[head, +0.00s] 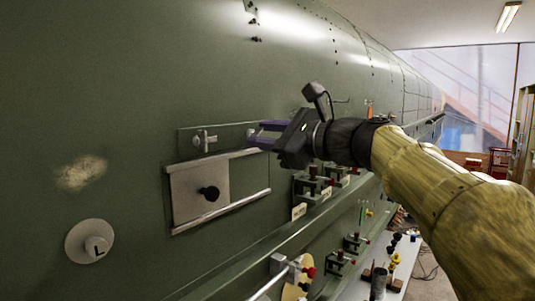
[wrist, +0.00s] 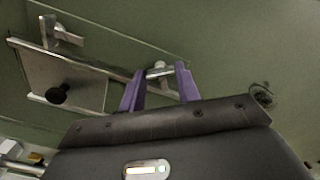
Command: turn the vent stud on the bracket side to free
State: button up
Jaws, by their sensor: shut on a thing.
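A square vent plate (head: 186,192) with a black knob (head: 209,193) sits between two bright rails on the green fuselage skin. Above it, a T-shaped stud (head: 205,140) stands at the left of a backing strip; this left stud also shows in the wrist view (wrist: 62,33). A second metal stud (wrist: 159,70) is at the right end of the strip. My gripper (head: 252,135), with purple fingers, is shut on this right stud, one finger on each side of it in the wrist view (wrist: 160,82). In the head view the fingers mostly hide this stud.
A round disc marked L (head: 90,241) is at the lower left of the skin. Clamps with red tips (head: 313,187) line a ledge below and right of my gripper. A round dark fitting (wrist: 262,95) is on the skin to the right in the wrist view.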

jog(key=n+b, duration=0.8)
jog(key=n, duration=0.2)
jog(key=shift+f+n, duration=0.15)
jog(key=shift+n, duration=0.25)
jog(key=o, duration=1)
jog(key=b+v, duration=0.4)
jog(key=v, duration=1.3)
jog(key=shift+s+d, duration=0.15)
jog(key=shift+s, duration=0.05)
jog(key=shift+w, duration=0.15)
